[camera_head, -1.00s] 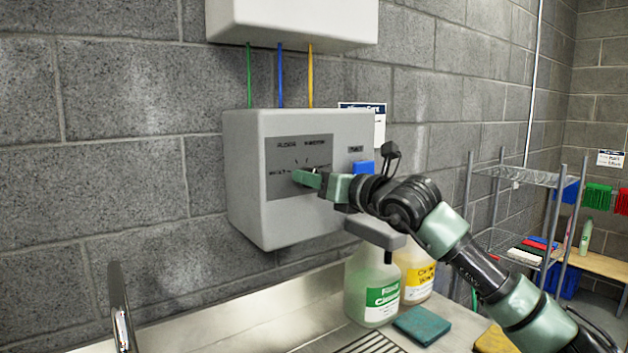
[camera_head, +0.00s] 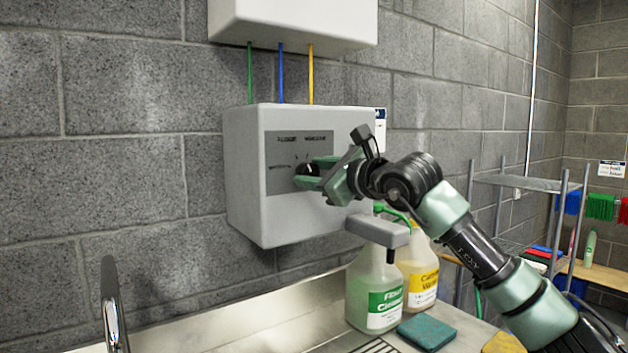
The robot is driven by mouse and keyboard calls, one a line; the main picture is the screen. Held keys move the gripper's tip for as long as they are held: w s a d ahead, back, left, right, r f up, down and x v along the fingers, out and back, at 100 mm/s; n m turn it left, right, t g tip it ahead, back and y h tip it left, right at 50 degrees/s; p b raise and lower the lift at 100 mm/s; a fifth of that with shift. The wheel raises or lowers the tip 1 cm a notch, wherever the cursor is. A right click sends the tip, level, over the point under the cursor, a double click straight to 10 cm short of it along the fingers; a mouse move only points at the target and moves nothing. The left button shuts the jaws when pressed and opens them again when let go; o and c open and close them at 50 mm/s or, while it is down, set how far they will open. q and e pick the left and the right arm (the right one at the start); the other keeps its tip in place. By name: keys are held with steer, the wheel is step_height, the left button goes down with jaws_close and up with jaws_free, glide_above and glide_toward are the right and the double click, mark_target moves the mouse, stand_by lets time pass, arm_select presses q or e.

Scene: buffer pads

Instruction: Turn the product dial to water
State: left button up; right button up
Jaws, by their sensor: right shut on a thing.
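A light grey dispenser box (camera_head: 252,210) hangs on the block wall, with a darker grey label panel (camera_head: 283,146) on its front. The product dial (camera_head: 308,170) is a small dark knob at the panel's centre, mostly covered by my gripper. My right gripper (camera_head: 310,174) comes in from the right and is shut on the dial, with its green fingers at the knob. The words around the dial are too small to read, and its pointer is hidden. My left gripper is not in view.
Below stand a green-labelled bottle (camera_head: 374,292) and a yellow-labelled bottle (camera_head: 422,275), close under my right arm. A teal pad (camera_head: 426,331) lies on the steel sink counter (camera_head: 250,325). A faucet (camera_head: 113,305) rises at the left. A wire shelf (camera_head: 530,183) stands at the right.

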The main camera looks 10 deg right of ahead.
steer(key=n, duration=0.3)
steer(key=shift+a+n+b, duration=0.1)
steer(key=shift+n+b, duration=0.2)
steer(key=shift+b, duration=0.1)
steer(key=shift+f+n+h+b, duration=0.1)
steer(key=shift+n+h+b, duration=0.3)
steer(key=shift+n, duration=1.6)
steer(key=o, duration=1.4)
steer(key=shift+s, duration=0.1)
steer(key=shift+c, duration=0.2)
steer(key=shift+s+b, duration=0.3)
steer(key=shift+s, duration=0.15)
steer(key=b+v, duration=0.2)
steer(key=v, duration=0.5)
